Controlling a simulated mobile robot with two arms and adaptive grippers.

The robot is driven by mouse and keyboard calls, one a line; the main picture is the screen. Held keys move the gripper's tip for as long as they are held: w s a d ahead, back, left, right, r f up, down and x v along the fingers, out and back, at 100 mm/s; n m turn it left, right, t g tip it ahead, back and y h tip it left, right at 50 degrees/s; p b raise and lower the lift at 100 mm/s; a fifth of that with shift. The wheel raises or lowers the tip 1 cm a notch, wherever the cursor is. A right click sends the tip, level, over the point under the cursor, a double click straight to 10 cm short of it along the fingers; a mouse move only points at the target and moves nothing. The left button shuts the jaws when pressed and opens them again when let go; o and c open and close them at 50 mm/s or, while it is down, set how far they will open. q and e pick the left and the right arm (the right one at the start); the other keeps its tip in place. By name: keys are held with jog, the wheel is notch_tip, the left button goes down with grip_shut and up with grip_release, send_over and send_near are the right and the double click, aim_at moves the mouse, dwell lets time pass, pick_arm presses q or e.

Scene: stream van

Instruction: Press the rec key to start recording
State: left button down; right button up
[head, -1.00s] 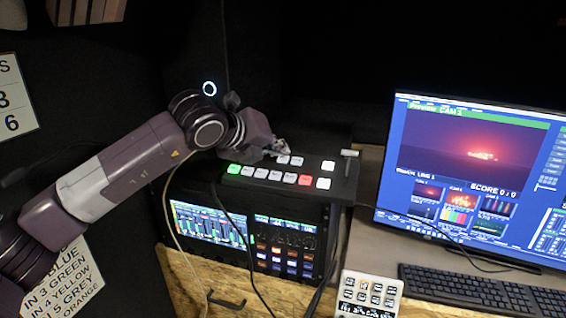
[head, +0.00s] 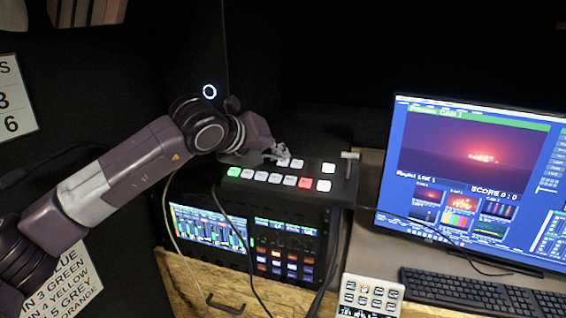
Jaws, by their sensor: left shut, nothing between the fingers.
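A black switcher panel (head: 330,206) carries two rows of lit keys, with one green key (head: 234,172) at the left, one red key (head: 305,183) near the right and several white ones. A small white keypad (head: 369,296) with several keys lies at the bottom edge. Key labels are too small to read, so I cannot tell which key is rec. My left gripper (head: 277,153) is shut and empty, low over the back row of the switcher, beside a white key (head: 297,163). Contact with a key cannot be told. My right gripper is not in view.
A rack unit (head: 240,232) with screens and lit buttons sits under the switcher. A lever (head: 350,155) stands at the switcher's right end. A monitor (head: 470,165) and black keyboard (head: 480,292) are at the right. Cables hang in front of the rack.

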pick_arm(q)
jog(key=shift+f, duration=0.2)
dwell(0.3)
dwell(0.3)
jog(key=shift+s+r+b, duration=0.15)
jog(key=shift+r+b, duration=0.2)
jog(key=shift+r, duration=0.45)
jog(key=r, duration=0.3)
jog(key=s+r+p, duration=0.1)
jog(key=r, duration=0.1)
jog(key=shift+a, duration=0.25)
dwell(0.3)
